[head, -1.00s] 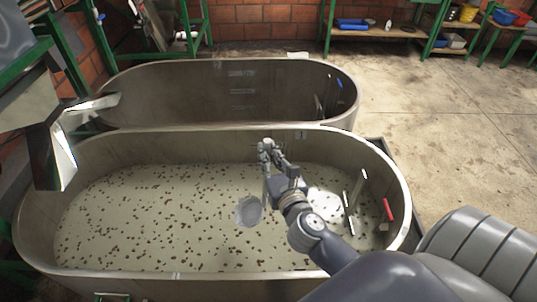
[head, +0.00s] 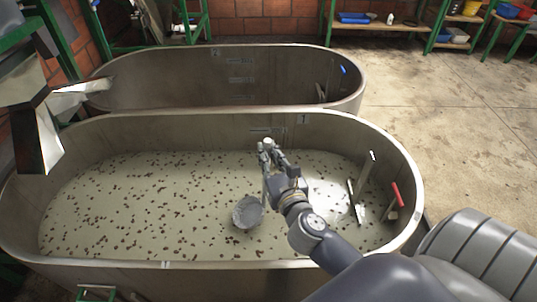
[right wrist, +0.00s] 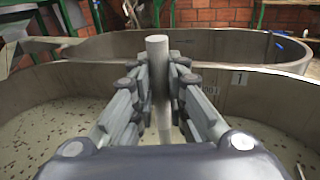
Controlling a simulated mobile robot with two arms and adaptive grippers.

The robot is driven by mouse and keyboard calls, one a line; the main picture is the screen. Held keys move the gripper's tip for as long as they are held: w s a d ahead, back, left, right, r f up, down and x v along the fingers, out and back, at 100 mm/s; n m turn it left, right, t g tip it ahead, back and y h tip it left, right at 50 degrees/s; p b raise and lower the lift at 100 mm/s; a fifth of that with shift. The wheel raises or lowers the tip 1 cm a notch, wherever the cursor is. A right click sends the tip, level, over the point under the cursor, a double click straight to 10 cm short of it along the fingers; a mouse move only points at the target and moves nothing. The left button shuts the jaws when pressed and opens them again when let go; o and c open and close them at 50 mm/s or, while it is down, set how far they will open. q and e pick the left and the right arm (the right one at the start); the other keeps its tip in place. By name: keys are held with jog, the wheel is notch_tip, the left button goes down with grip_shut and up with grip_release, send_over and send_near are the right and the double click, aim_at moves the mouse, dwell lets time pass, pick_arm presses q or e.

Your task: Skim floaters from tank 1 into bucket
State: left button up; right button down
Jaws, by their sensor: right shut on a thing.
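Tank 1 (head: 400,160) is the nearer oval metal tank, with a number 1 label on its inner back wall. Pale liquid fills its lower part, with many small brown floaters (head: 120,205) spread over it, denser at the left and middle. My right gripper (head: 267,150) is over the tank, shut on the upright grey handle (right wrist: 157,80) of a skimmer. The skimmer's round grey bowl (head: 248,212) hangs below at the liquid's surface; I cannot tell how deep it sits or what it holds. My left gripper and the bucket are not identifiable in view.
A second tank (head: 350,95) stands behind tank 1. A metal chute (head: 75,98) reaches over the tanks at the left. Tools, one with a red handle (head: 397,194), lean inside tank 1's right end.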

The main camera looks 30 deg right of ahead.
jog(key=shift+f+b, duration=1.65)
jog(key=shift+f, duration=0.7)
